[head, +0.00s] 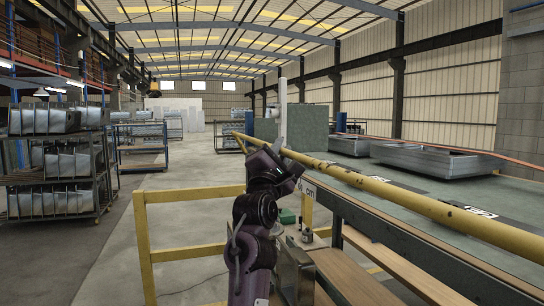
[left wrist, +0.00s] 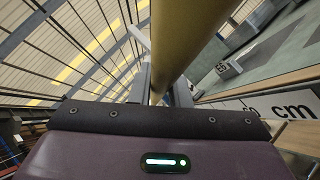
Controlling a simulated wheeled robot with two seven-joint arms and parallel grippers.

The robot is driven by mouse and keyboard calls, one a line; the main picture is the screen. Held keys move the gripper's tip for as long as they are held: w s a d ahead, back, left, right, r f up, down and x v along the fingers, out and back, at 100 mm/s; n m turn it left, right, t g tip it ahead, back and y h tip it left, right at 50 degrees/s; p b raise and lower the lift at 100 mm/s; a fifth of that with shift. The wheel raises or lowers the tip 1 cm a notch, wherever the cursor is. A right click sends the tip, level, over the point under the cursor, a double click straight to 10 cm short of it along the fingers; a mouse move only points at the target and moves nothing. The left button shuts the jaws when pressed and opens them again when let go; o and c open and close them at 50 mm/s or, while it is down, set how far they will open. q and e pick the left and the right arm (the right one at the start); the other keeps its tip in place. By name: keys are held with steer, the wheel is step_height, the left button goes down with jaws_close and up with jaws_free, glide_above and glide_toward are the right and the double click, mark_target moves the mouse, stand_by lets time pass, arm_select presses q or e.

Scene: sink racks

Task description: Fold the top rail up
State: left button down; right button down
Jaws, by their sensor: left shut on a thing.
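The top rail (head: 400,200) is a long yellow bar with dark scuffs. It runs from the middle of the head view down to the right edge, above the workbench side. My left gripper (head: 284,150) is at the rail near its far end. In the left wrist view the rail (left wrist: 172,45) passes between the two grey fingers of my left gripper (left wrist: 164,88), which is shut on it. The fingers' exact contact is partly hidden by the rail and the gripper body. My right gripper is not in view.
A yellow guard frame (head: 145,245) stands left of my left arm. The long green-topped bench (head: 400,190) lies beside the rail, with metal trays (head: 435,160) on it. A white upright post (head: 283,110) shows behind the gripper. A rack (head: 60,175) stands left; open floor lies between.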

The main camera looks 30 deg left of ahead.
arm_select(q)
steer(key=shift+w+d+r+m+g+h+p, duration=0.25)
steer(key=shift+w+d+m+h, duration=0.15)
steer(key=shift+w+d+m, duration=0.2)
steer(key=shift+w+d+r+m+g+h+p, duration=0.2)
steer(key=shift+w+d+m+h, duration=0.2)
steer(key=shift+w+d+m, duration=0.2)
steer(key=shift+w+d+r+m+g+h+p, duration=0.15)
steer(key=shift+w+d+m+g+h, duration=0.1)
steer(key=shift+w+d+m+h, duration=0.35)
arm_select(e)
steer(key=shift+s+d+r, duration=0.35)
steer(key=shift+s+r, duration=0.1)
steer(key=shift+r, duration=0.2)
arm_select(q)
steer(key=shift+w+a, duration=0.15)
steer(key=shift+f, duration=0.1)
steer(key=c, duration=1.4)
jaws_free()
steer(key=shift+o, duration=0.2)
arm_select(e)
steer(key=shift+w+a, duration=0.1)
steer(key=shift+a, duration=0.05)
